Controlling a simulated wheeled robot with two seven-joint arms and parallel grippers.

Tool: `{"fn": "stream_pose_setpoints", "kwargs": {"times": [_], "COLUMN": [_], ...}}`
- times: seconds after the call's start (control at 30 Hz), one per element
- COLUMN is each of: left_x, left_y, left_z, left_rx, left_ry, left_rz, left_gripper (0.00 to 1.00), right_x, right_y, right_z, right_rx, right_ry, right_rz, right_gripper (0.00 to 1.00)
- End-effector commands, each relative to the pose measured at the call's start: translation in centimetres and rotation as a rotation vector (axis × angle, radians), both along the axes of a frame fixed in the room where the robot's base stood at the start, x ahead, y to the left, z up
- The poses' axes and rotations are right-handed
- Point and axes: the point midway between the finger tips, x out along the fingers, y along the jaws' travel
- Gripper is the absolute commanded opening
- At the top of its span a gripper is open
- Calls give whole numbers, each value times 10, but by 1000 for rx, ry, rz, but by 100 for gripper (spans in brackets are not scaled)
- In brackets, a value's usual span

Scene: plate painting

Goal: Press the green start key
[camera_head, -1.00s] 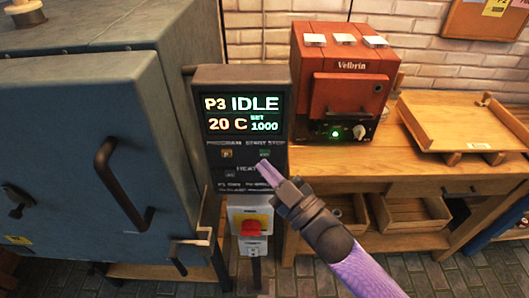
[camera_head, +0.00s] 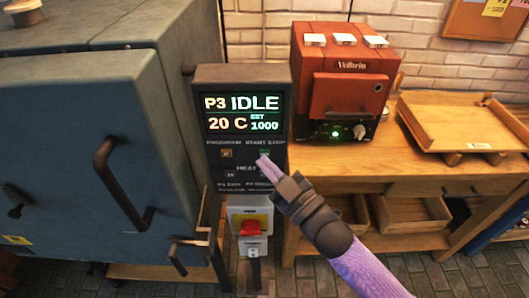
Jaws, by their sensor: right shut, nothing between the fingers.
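The dark control panel (camera_head: 215,176) stands beside the large blue-grey kiln (camera_head: 85,140). Its display (camera_head: 242,113) reads P3 IDLE, 20 C, SET 1000. The green start key (camera_head: 264,153) sits below the display, under the START label, and is partly covered by my fingertips. My right gripper (camera_head: 264,162) is shut and empty, its tips at the lower edge of the key. I cannot tell whether they touch it. An orange program key (camera_head: 227,153) is to its left. My left gripper is not in view.
A red emergency button (camera_head: 250,228) on a yellow plate is below the panel. A small red kiln (camera_head: 345,85) and a wooden tray (camera_head: 460,125) stand on the wooden bench at right. The kiln door handle (camera_head: 122,185) juts out at left.

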Motion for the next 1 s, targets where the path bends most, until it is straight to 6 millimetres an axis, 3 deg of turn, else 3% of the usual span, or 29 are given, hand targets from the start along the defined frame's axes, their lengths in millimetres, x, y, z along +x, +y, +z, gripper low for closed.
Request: {"fn": "stream_pose_setpoints", "kwargs": {"times": [0.57,1.0], "left_x": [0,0], "left_y": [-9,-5], "left_z": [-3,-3], "left_rx": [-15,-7], "left_ry": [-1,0], "left_rz": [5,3], "left_gripper": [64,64], "right_x": [5,7], "right_y": [0,0], "right_z": [0,0], "right_rx": [1,1], "right_ry": [1,1], "right_rz": [0,0], "right_gripper": [0,0]}}
